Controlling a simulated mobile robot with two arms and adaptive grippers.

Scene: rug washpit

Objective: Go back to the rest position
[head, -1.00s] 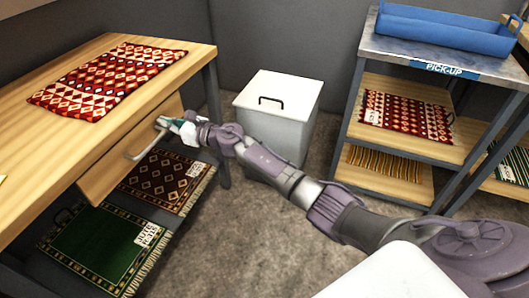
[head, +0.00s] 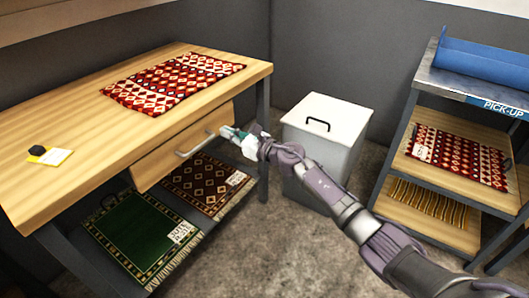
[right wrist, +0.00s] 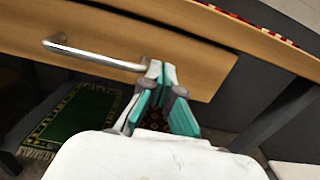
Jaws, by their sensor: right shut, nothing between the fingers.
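My right gripper (head: 230,133) is shut and empty. In the head view it is just right of the metal drawer handle (head: 195,143) on the wooden drawer (head: 170,160) under the table. In the right wrist view the closed teal fingertips (right wrist: 160,75) are by the right end of the handle (right wrist: 95,54), in front of the drawer front (right wrist: 200,62). Whether they touch the handle I cannot tell. My left gripper is not in view.
A wooden table (head: 60,135) with a red patterned rug (head: 175,80) and a yellow-white tag (head: 50,155) is at left. Rugs lie on the shelf below. A white lidded bin (head: 325,140) stands behind my right arm. A pick-up rack (head: 470,85) is at right.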

